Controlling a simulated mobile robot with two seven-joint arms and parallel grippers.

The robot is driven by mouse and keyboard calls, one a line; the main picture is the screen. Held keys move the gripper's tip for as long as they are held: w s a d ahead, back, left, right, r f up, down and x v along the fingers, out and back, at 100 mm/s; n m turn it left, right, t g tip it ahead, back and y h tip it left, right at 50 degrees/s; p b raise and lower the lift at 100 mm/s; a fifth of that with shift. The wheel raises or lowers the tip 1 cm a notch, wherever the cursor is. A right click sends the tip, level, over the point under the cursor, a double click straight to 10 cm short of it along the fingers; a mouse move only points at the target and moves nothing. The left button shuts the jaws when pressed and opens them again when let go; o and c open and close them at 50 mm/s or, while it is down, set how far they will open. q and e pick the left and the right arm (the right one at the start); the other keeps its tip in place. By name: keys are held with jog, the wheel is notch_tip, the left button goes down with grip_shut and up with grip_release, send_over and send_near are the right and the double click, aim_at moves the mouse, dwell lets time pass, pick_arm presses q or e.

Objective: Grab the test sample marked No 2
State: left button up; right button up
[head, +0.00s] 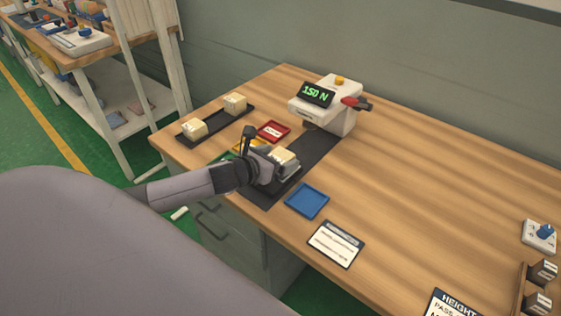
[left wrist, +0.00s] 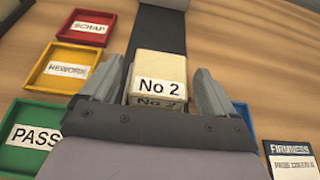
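The test sample, a cream block labelled No 2 (left wrist: 160,70), stands on the dark mat (head: 322,150) in front of the press-like tester. In the head view the sample (head: 284,157) is partly hidden by my left gripper (head: 281,168). In the left wrist view my left gripper (left wrist: 158,88) has one finger on each side of the sample, with narrow gaps showing. It looks open around the block, not closed on it. A second No 2 label shows just below the first. My right gripper is not in view.
The tester (head: 335,110) reads 150 N. Red (head: 273,131), yellow (left wrist: 71,68) and green (left wrist: 33,136) trays are marked SCRAP, REWORK and PASS. A blue tray (head: 307,201) lies nearby. Two other blocks sit on a dark strip (head: 215,122). The table's right middle is clear.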

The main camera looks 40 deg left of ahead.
pick_arm(q)
jog(key=c, duration=0.8)
jog(key=shift+r, duration=0.15)
